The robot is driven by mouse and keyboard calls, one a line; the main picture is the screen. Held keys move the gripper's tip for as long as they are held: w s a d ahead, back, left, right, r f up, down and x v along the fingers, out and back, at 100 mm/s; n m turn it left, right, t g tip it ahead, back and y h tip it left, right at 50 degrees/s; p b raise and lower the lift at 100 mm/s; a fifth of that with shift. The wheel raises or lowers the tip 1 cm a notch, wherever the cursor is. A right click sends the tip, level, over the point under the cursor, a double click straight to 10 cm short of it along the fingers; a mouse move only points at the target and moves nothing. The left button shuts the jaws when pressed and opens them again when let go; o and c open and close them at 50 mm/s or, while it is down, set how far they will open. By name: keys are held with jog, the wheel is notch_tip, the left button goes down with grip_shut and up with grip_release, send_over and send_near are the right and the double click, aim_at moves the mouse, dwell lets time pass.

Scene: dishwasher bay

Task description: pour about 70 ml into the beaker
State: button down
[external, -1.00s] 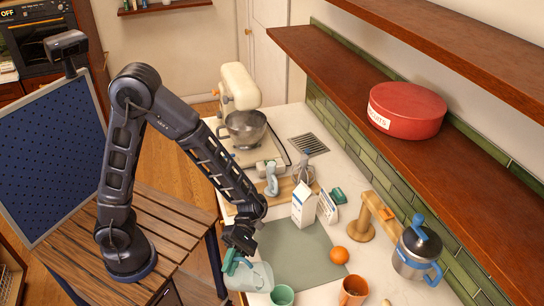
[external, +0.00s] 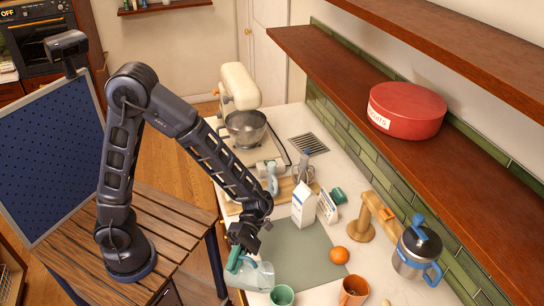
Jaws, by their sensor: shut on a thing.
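My gripper (external: 241,252) is shut on the teal handle of a clear jug (external: 257,275) at the front edge of the counter. The jug looks tilted, its body leaning right towards a green cup (external: 282,295). The green cup stands just right of and below the jug, partly cut off by the picture's lower edge. It may be the beaker, but I cannot tell. An orange-brown cup (external: 354,291) stands further right. The liquid level in the jug and the inside of the green cup cannot be made out, and no stream is visible.
A grey-green mat (external: 302,250) lies behind the jug, mostly clear. An orange (external: 340,255), a white carton (external: 303,205), a wooden stand (external: 361,230) and a blue-handled metal pot (external: 415,252) stand around it. A stand mixer (external: 240,90) is at the back, and a shelf (external: 400,150) overhangs the right.

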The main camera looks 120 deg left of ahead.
jog(key=shift+w+r, duration=0.15)
jog(key=shift+r, duration=0.05)
jog(key=shift+w+a+r+n, duration=0.1)
jog(key=shift+w+r+n, duration=0.45)
jog(key=shift+w, duration=0.3)
dwell(1.5)
jog(key=shift+f, duration=0.1)
jog(key=s+f+m, duration=0.3)
jog(key=shift+s+f, duration=0.3)
jog(key=shift+f, duration=0.1)
jog(key=shift+s+d+f+m+t, duration=0.1)
jog(key=shift+s+f+m+t, duration=0.15)
jog(key=shift+f+m, duration=0.25)
jog(key=shift+s+d+f+m+t, duration=0.15)
jog(key=shift+s+f+m, duration=0.1)
jog(key=shift+f, duration=0.3)
jog(key=shift+f, duration=0.1)
